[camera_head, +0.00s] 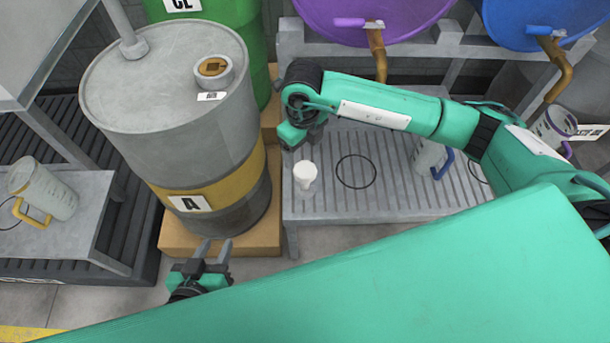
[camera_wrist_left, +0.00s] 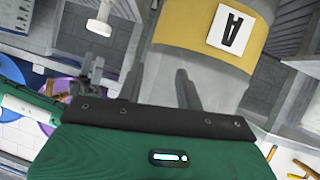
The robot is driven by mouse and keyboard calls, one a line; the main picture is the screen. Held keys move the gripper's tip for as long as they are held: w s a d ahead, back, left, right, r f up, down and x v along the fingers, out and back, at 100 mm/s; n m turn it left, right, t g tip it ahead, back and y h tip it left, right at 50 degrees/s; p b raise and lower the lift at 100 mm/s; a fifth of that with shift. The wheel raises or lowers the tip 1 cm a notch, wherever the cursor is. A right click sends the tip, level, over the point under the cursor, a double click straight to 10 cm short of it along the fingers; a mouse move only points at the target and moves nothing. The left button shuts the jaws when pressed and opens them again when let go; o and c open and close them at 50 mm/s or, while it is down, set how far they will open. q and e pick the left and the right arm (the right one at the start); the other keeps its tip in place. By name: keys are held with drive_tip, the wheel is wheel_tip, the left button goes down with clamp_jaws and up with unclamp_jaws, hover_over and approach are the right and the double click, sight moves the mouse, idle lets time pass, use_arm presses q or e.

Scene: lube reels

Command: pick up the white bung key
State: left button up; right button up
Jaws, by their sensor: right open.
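The white bung key (camera_head: 305,176) stands near the left front corner of the grey slatted bench (camera_head: 330,208). It also shows at the top of the left wrist view (camera_wrist_left: 100,22). My right gripper (camera_head: 299,137) is open, just behind and above the key in the head view, and apart from it. My left gripper (camera_head: 215,246) is low in front of the grey drum. Its two fingers stand apart with nothing between them, also in the left wrist view (camera_wrist_left: 160,85).
The grey drum (camera_head: 165,100) with a yellow band and label A stands left of the bench, with a bung (camera_head: 213,67) on top. Another jug (camera_head: 45,190) stands far left.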

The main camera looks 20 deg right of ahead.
sight(305, 169)
wheel_tip(305, 169, down, 8)
drive_tip(key=shift+s+r+b, duration=0.1)
drive_tip(key=shift+r+b, duration=0.1)
drive_tip(key=shift+b, duration=0.3)
drive_tip(key=f, duration=0.2)
drive_tip(key=f+b, duration=0.1)
drive_tip(key=f, duration=0.1)
drive_tip(key=shift+s, duration=0.25)
drive_tip(key=shift+f, duration=0.45)
drive_tip(key=c, duration=1.1)
use_arm(q)
drive_tip(key=r+t, duration=0.1)
drive_tip(key=w+r+t+h, duration=0.1)
drive_tip(key=r+t, duration=0.1)
drive_tip(key=w+d+r+t, duration=0.1)
drive_tip(key=shift+w+d+r+t, duration=0.1)
drive_tip(key=shift+w+r+t, duration=0.15)
drive_tip(key=shift+r+t, duration=0.05)
use_arm(e)
drive_tip(key=shift+r, duration=0.1)
